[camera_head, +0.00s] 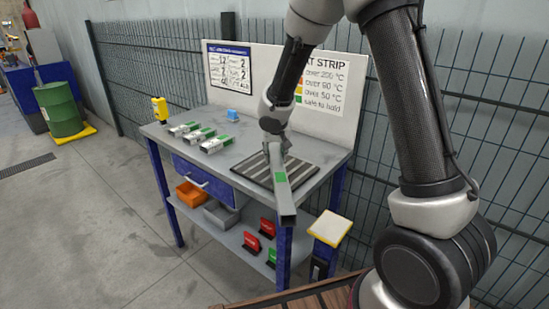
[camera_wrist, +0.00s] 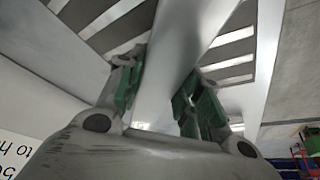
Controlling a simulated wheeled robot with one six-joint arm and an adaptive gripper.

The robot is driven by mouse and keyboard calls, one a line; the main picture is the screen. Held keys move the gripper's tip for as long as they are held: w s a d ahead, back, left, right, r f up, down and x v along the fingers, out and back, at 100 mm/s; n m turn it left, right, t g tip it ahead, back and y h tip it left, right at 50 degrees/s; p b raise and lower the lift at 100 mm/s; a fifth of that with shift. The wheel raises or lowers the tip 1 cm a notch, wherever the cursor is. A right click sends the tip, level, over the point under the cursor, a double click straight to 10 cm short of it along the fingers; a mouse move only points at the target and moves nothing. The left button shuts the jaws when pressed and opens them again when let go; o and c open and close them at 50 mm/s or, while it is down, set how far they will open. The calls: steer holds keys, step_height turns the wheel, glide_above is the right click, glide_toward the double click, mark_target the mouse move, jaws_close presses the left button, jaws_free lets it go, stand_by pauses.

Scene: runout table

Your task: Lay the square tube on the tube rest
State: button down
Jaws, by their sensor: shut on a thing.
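The square tube (camera_head: 286,205) is a long grey bar with a green patch on its side. My gripper (camera_head: 276,137) is shut on it near its far end. The tube slants toward the camera, its near end reaching past the workbench's front edge. In the wrist view the tube (camera_wrist: 178,45) runs between the green-padded fingers of my gripper (camera_wrist: 162,88). A dark slatted rack (camera_head: 314,174) on the bench lies behind and under the tube in the picture; it may be the tube rest. Whether the tube touches it I cannot tell.
Several short blocks with coloured marks (camera_head: 217,144) and a yellow device (camera_head: 160,109) stand on the left of the workbench (camera_head: 222,167). A white-topped yellow post (camera_head: 329,228) stands at its right front. A sign board (camera_head: 325,82) rises behind.

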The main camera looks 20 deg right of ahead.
steer(key=shift+f, duration=0.95)
steer(key=c, duration=1.4)
jaws_free()
steer(key=shift+f, duration=0.15)
steer(key=o, duration=0.4)
steer(key=shift+o, duration=0.2)
